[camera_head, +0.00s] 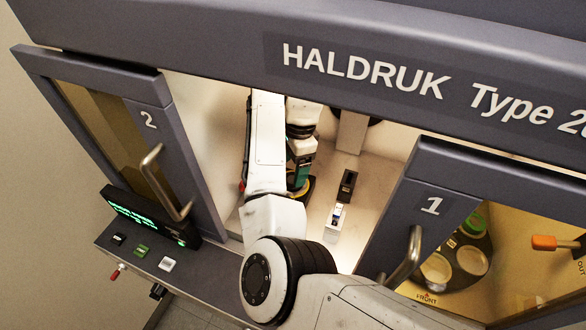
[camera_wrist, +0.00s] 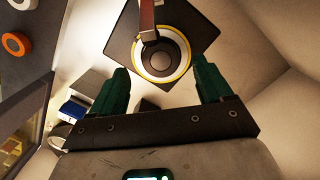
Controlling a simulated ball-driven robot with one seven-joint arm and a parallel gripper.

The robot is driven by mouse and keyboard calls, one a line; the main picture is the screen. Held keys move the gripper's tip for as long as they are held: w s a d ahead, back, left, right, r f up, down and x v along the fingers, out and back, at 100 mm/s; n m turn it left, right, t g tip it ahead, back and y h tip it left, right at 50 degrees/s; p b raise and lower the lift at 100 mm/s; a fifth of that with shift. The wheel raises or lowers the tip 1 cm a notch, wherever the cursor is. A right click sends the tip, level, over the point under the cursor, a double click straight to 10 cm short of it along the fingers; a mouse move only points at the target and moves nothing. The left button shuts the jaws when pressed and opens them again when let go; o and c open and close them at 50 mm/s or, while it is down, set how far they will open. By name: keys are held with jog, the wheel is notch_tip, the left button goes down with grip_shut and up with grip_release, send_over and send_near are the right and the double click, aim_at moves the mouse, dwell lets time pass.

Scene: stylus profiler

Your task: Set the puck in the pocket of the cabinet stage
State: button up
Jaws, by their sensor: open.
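My gripper (camera_head: 301,172) is inside the cabinet, partly hidden by my arm in the head view. In the wrist view my gripper (camera_wrist: 160,68) has its two green fingers wide apart, with nothing between them. The stage (camera_wrist: 190,25) is a dark square plate beyond the fingertips, with a yellow ring. I cannot tell whether this disc is the puck or the bare pocket. A bar hangs over the disc and covers part of it. In the head view only a yellow edge of the stage shows beside my gripper.
Door 2 (camera_head: 178,150) and door 1 (camera_head: 432,185) flank the opening, each with a handle. Behind door 1's window are pale round discs (camera_head: 472,261) and an orange-tipped lever (camera_head: 545,243). A small black-and-white block (camera_head: 337,217) stands on the cabinet floor right of my arm.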

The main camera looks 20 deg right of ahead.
jog(key=shift+r, duration=2.25)
jog(key=shift+f, duration=0.1)
notch_tip(320, 180, down, 8)
jog(key=shift+f, duration=0.2)
jog(key=shift+d+f, duration=0.1)
